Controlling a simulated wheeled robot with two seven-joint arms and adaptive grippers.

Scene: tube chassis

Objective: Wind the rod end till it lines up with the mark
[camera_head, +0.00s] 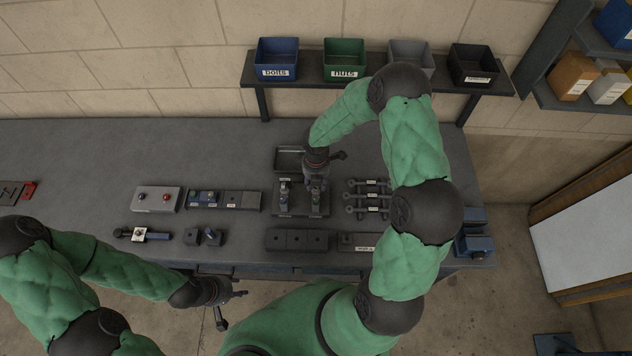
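My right gripper (315,187) points down over a dark fixture (288,212) near the middle of the bench. Its fingertips are small, and I cannot tell whether they hold a part there. Several dark rods with eye-shaped ends (367,197) lie in a rack to the right of the fixture, partly behind my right arm. Another rod-like part (141,235) with a pale block lies at the left front. I cannot make out the mark or the rod end's angle. My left gripper (231,307) is open and empty, in front of the bench's front edge.
The grey bench (80,165) has clear room at the back left. A button box (156,199), a parts strip (224,200), dark blocks (296,240) and an empty tray (289,158) surround the fixture. Bins, including blue (276,58) and green (344,59), stand on a raised shelf behind.

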